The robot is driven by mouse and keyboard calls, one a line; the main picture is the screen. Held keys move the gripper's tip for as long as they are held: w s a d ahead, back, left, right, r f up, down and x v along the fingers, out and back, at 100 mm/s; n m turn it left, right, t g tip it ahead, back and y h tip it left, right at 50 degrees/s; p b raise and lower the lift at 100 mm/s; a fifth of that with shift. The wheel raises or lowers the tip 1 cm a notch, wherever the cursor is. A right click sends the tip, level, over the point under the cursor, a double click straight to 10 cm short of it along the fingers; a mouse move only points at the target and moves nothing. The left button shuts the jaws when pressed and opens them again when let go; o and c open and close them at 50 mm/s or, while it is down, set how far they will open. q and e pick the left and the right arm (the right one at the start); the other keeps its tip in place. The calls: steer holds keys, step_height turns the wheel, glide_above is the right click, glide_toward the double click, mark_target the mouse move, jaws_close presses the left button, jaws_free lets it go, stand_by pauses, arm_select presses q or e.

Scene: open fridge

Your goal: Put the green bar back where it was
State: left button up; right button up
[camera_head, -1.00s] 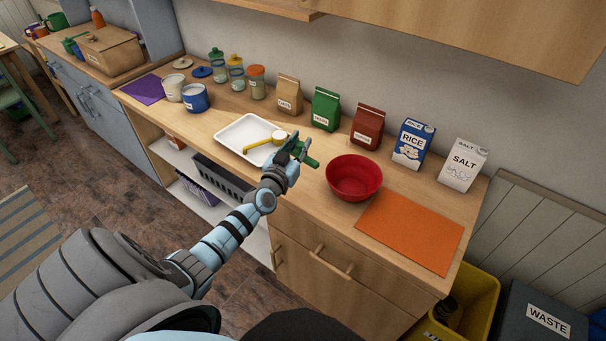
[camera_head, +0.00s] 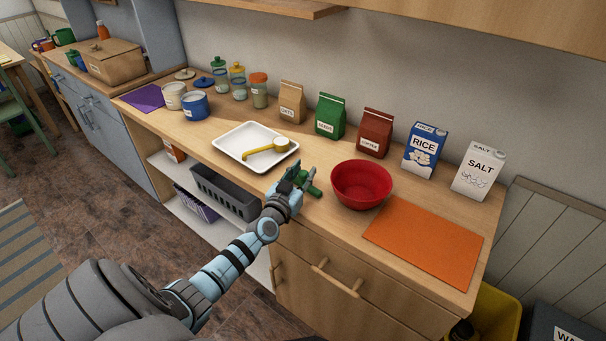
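The green bar (camera_head: 313,190) is at my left gripper (camera_head: 301,176), by the counter's front edge between the white tray and the red bowl. The gripper's fingers appear closed around the bar; part of it is hidden behind them. Whether the bar touches the counter I cannot tell. The white tray (camera_head: 231,148) lies behind and left of the gripper, with a yellow scoop (camera_head: 262,151) in it. The red bowl (camera_head: 361,185) stands just right of the bar. My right gripper is not in view.
An orange mat (camera_head: 424,241) lies bare at the counter's right. Bags and the rice (camera_head: 424,150) and salt (camera_head: 479,171) boxes line the wall. Canisters (camera_head: 194,105) and jars stand back left. A grey basket (camera_head: 224,193) sits on the shelf below.

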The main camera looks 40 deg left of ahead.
arm_select(q)
steer(key=shift+o, duration=0.4)
steer(key=shift+f, duration=0.1)
steer(key=p+v, duration=0.4)
steer(key=v, duration=1)
steer(key=s+d+f+m+g+h, duration=0.1)
steer(key=s+d+f+g, duration=0.15)
steer(key=s+f, duration=0.55)
steer(key=s+d+f+g+h, duration=0.1)
steer(key=s+d+f+g, duration=0.2)
steer(key=f, duration=0.9)
steer(key=s+d+f+m+g+h, duration=0.1)
steer(key=s+f+g, duration=0.4)
steer(key=f, duration=0.5)
steer(key=s+d+f+g, duration=0.1)
steer(key=s+f+g, duration=0.1)
steer(key=s, duration=0.5)
steer(key=s+d+f+g, duration=0.1)
steer(key=s+d+f, duration=0.1)
steer(key=s+f, duration=0.2)
steer(key=s+d+f+m+g, duration=0.1)
steer(key=s+d+f+g, duration=0.1)
steer(key=s, duration=0.7)
steer(key=shift+s+d+f+g+h, duration=0.2)
steer(key=shift+s+f+g+h, duration=0.15)
steer(key=shift+f, duration=0.1)
